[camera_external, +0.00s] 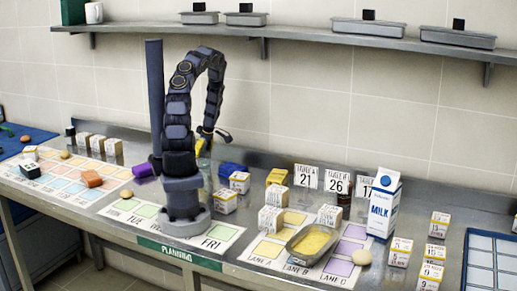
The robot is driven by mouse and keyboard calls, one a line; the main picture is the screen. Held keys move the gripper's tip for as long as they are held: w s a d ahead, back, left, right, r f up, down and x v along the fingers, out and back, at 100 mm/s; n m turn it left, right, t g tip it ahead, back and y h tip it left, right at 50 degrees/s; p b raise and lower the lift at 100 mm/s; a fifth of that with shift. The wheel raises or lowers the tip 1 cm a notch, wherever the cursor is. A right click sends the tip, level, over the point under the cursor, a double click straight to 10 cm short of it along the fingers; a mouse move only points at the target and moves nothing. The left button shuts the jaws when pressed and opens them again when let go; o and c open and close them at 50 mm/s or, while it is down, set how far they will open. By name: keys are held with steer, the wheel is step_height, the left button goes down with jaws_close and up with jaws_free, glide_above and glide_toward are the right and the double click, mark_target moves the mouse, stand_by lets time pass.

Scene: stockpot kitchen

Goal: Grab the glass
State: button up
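My gripper (216,135) hangs from the arched arm at the back of the counter, left of centre. A yellowish, upright thing (203,148), possibly the glass, stands just below and left of my gripper. My arm hides part of it. I cannot tell whether my gripper touches it.
A blue block (232,169) and small labelled boxes (240,183) sit near the arm's right side. A purple block (144,170) lies to its left. A metal tray with yellow contents (313,242) and a milk carton (383,205) stand further right. A wall shelf (290,34) runs above.

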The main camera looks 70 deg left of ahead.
steer(key=shift+c, duration=0.6)
steer(key=shift+r, duration=0.15)
